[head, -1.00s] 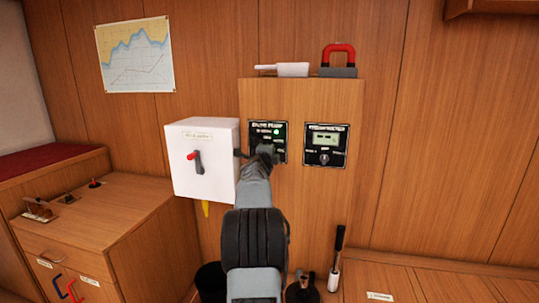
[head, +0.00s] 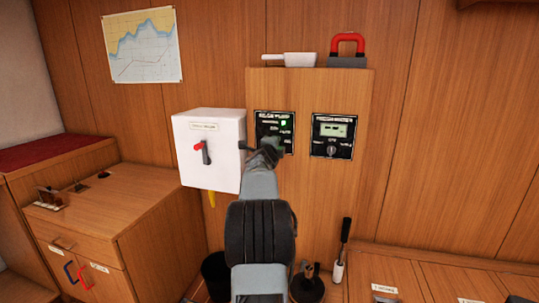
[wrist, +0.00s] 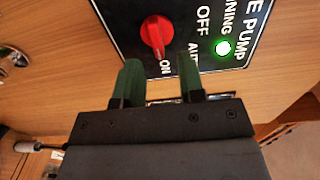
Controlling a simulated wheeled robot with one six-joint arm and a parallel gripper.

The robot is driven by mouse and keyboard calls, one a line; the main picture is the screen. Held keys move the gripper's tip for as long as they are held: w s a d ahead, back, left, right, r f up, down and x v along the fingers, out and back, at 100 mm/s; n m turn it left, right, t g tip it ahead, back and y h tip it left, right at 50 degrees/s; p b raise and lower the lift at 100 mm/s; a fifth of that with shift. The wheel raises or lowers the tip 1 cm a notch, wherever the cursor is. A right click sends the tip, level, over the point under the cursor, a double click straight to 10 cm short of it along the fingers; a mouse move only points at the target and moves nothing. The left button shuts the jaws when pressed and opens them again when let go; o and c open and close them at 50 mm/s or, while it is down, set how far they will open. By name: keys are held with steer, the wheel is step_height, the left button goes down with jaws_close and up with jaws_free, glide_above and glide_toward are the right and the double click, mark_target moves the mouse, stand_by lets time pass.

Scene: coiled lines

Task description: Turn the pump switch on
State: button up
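The bilge pump panel (head: 273,119) is a black plate on the wooden cabinet in the head view, partly hidden by my arm. In the wrist view its red switch knob (wrist: 156,33) has its pale pointer toward the ON label. The green running light (wrist: 222,47) is lit. My gripper (wrist: 160,84) has its two green fingers apart with nothing between them, just below the knob in that view and seemingly clear of it. In the head view my gripper (head: 264,152) is in front of the panel's lower part.
A second panel (head: 333,135) with a display is on the right. A white scoop (head: 291,59) and a red-handled block (head: 347,52) lie on the cabinet top.

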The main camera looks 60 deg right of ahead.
steer(key=v, duration=1.2)
